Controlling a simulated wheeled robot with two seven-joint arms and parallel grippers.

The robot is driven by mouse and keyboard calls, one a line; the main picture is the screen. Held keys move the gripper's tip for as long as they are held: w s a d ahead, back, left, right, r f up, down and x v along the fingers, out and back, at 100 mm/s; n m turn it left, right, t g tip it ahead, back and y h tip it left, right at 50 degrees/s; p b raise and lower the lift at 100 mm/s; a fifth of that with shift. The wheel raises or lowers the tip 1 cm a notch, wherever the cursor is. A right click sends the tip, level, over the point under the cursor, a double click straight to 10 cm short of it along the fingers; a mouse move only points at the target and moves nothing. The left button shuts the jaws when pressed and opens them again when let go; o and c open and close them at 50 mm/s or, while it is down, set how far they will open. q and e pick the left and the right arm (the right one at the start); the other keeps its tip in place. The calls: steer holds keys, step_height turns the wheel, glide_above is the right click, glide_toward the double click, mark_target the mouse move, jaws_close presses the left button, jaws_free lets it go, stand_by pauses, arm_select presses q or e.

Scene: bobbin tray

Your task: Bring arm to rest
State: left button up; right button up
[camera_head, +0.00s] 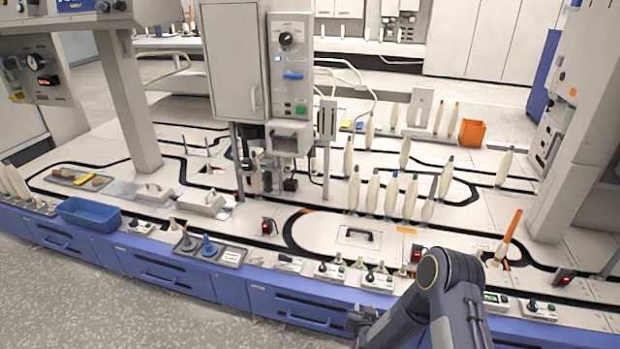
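One arm of mine, dark grey, comes in from the bottom right of the head view. It bends over the front edge of the bench, and its lower end with my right gripper (362,319) is low in front of the blue drawers. The fingers are small and dark there, and I cannot tell whether they are open or shut. My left gripper is not in view. Several white bobbins (373,194) stand upright in a group on the white bench (310,232), well behind the arm.
A blue bin (88,214) stands at the front left. A tall grey machine (289,75) rises mid-bench. An orange bin (472,133) is at the back right. An orange-tipped bobbin (508,236) leans near the arm. Small switch boxes line the front edge. The floor at the lower left is clear.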

step_height(320, 180, up, 15)
steer(key=d+y, duration=0.2)
steer(key=d, duration=0.1)
steer(key=s+r+g+y, duration=0.2)
steer(key=s+r, duration=0.4)
steer(key=r, duration=0.5)
steer(key=s+r+n+g+y, duration=0.15)
steer(key=s+r, duration=0.25)
steer(key=s, duration=1.1)
steer(key=s+r+g, duration=0.3)
steer(key=s, duration=1.2)
step_height(320, 180, up, 33)
steer(key=p, duration=3.3)
steer(key=shift+w+d, duration=0.35)
steer(key=shift+r+n, duration=0.1)
steer(key=shift+n, duration=0.15)
